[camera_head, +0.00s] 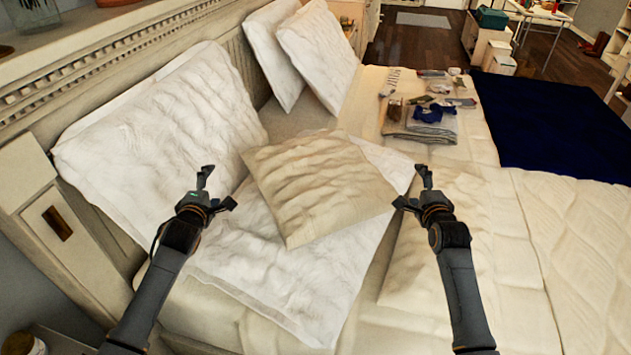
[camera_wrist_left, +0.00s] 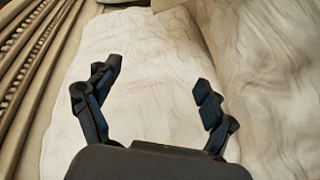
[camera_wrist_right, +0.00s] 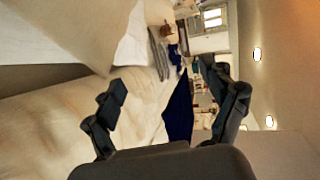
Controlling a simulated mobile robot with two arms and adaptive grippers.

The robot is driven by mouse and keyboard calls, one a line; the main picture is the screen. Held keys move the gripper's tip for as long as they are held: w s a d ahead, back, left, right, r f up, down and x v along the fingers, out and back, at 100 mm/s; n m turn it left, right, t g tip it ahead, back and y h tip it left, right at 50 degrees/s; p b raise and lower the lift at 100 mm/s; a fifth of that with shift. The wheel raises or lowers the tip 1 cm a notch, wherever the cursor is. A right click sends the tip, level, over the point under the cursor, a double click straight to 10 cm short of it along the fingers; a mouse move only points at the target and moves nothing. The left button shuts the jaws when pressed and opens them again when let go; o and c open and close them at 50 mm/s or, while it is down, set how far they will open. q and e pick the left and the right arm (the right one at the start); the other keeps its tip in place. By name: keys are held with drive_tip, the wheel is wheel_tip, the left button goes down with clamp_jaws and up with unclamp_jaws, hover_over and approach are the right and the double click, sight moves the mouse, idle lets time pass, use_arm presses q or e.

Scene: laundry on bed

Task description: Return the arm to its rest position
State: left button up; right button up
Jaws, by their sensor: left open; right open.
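My left gripper (camera_head: 207,188) is open and empty over the white pillows at the left of the bed. Its two fingers (camera_wrist_left: 150,92) stand apart in the left wrist view, with a white pillow (camera_wrist_left: 135,50) beyond them. My right gripper (camera_head: 412,188) is open and empty over the bed, right of the cream cushion (camera_head: 318,182). Its fingers (camera_wrist_right: 172,100) are also apart in the right wrist view, with nothing between them but the distant bed and room.
A large white pillow (camera_head: 160,140) leans on the headboard (camera_head: 110,62); two more white pillows (camera_head: 322,55) stand farther back. Folded laundry (camera_head: 425,122) lies on the bed near a dark blue blanket (camera_head: 555,130). The quilt (camera_head: 590,240) at right is clear.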

idle(0.4)
